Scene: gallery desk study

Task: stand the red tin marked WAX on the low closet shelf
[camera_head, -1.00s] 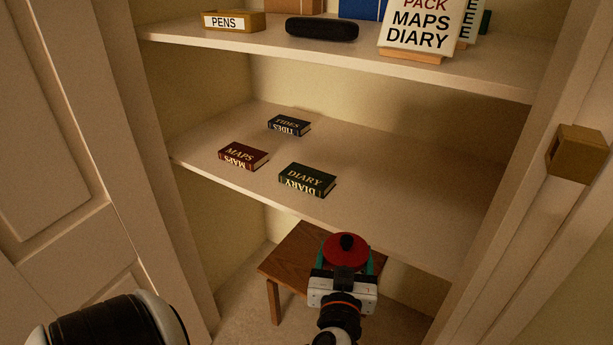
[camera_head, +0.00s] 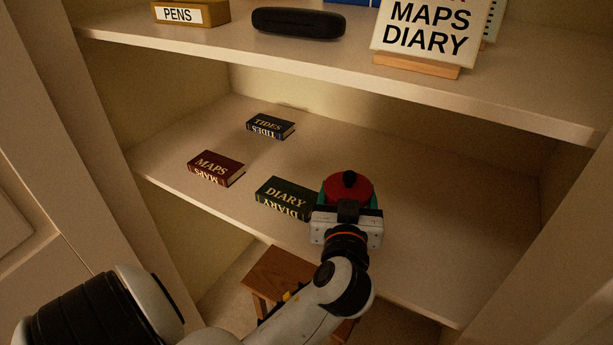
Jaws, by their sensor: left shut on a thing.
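The red tin (camera_head: 349,187) has a round red lid with a black knob. Its WAX mark is hidden from this view. My left gripper (camera_head: 347,205) is shut on the tin, and the gripper body hides most of the tin's side. The tin shows over the front part of the low closet shelf (camera_head: 430,225), just right of the DIARY book. I cannot tell whether it touches the shelf or hangs above it. My right gripper is not in view.
On the low shelf lie the DIARY book (camera_head: 285,198), the MAPS book (camera_head: 216,168) and the TIDES book (camera_head: 270,126). The shelf's right part is clear. The upper shelf (camera_head: 300,55) holds a PENS box (camera_head: 190,13), a black case (camera_head: 298,22) and a sign (camera_head: 425,28). A wooden stool (camera_head: 270,277) stands below.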

